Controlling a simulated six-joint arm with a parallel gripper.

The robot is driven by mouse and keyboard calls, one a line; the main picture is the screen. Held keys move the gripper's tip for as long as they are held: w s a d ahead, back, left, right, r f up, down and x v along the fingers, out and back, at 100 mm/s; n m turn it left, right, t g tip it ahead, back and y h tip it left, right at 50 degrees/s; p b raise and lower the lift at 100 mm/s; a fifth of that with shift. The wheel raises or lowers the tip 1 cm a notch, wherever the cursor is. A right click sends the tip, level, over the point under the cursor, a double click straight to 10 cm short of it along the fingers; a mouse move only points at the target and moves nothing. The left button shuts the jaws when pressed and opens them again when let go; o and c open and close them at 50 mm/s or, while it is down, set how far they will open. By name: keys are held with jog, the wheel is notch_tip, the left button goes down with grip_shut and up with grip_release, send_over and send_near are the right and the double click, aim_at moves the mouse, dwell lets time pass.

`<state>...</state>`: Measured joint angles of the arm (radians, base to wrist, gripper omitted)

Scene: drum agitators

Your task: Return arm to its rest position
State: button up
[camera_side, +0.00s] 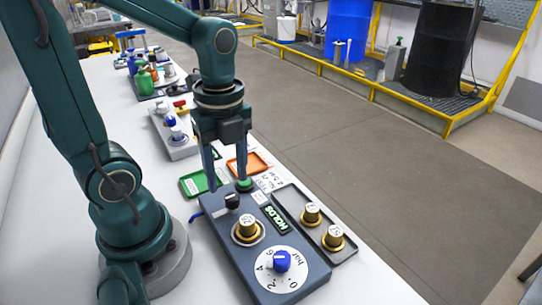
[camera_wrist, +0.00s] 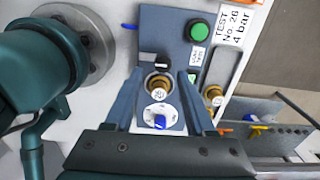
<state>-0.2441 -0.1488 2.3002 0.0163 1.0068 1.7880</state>
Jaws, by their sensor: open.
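My gripper (camera_side: 226,182) is open, fingers pointing down over the far part of a blue-grey test panel (camera_side: 222,245). In the wrist view its two fingers (camera_wrist: 158,74) stand apart with nothing held between them. Between them, below, show a brass cap (camera_wrist: 158,88) and a white dial with a blue knob (camera_wrist: 158,120). In the side view the brass cap (camera_side: 247,230) sits in a ring on the panel, with the blue knob (camera_side: 282,260) nearer the camera. A green button (camera_side: 244,185) and a black knob (camera_side: 232,201) are near the fingertips.
A dark tray labelled HOLDS (camera_side: 291,210) carries two brass caps (camera_side: 333,236) beside the panel. Green (camera_side: 195,182) and orange (camera_side: 240,163) trays lie behind. A card reading "TEST No. 26 4 bar" (camera_wrist: 235,28) lies nearby. Blue (camera_side: 347,30) and black (camera_side: 437,50) drums stand across the floor.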

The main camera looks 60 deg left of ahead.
jog(key=shift+w+d+r+t, duration=0.15)
jog(key=shift+d+r+t, duration=0.15)
jog(key=shift+r, duration=0.1)
jog(key=d+r+n+t, duration=0.3)
jog(key=r+n+t, duration=0.1)
jog(key=n, duration=1.3)
jog(key=shift+s+d+r+n+t, duration=0.35)
jog(key=shift+s+n+t, duration=0.1)
jog(key=shift+t, duration=0.15)
